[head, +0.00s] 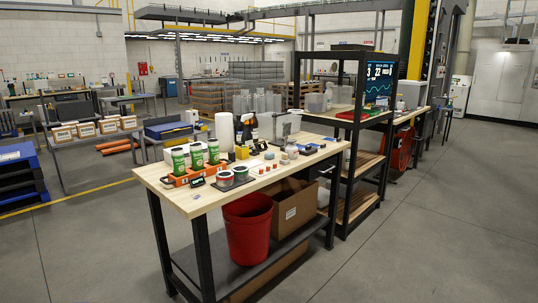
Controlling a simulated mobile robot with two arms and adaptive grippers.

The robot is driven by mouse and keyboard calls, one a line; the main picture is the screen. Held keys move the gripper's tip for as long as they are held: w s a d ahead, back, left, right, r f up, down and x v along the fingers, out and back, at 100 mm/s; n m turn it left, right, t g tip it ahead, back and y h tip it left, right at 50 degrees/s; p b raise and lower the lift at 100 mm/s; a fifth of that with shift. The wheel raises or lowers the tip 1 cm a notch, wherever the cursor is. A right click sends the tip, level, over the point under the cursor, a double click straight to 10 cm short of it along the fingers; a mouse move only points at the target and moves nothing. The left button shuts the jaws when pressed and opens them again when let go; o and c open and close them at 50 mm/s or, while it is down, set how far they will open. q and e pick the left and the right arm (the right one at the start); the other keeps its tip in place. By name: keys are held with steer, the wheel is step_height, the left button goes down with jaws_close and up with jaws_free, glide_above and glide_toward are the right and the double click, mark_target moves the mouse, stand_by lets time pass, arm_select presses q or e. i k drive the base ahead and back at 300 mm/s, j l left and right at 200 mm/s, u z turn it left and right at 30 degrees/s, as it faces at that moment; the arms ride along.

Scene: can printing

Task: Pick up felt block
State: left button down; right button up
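A wooden-topped workbench (165,181) stands in the middle of the head view with many small items on it. I cannot tell for sure which of them is the felt block; the small pieces are too far off to make out. Small pale and dark pieces lie toward the bench's right half. Neither of my grippers is in view.
A dark spray bottle (250,131) stands behind. A red bin (247,230) and cardboard box (292,208) are below. A black shelf rack (358,150) adjoins on the right. The front floor is clear.

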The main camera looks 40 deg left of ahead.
mark_target(285, 160)
steer(key=i+j+u, duration=0.15)
steer(key=i+u, duration=0.25)
steer(key=i, duration=0.2)
steer(key=i+u, duration=0.35)
steer(key=i, duration=0.25)
steer(key=i+l+u, duration=0.25)
steer(key=i+u, duration=0.15)
steer(key=i, duration=0.2)
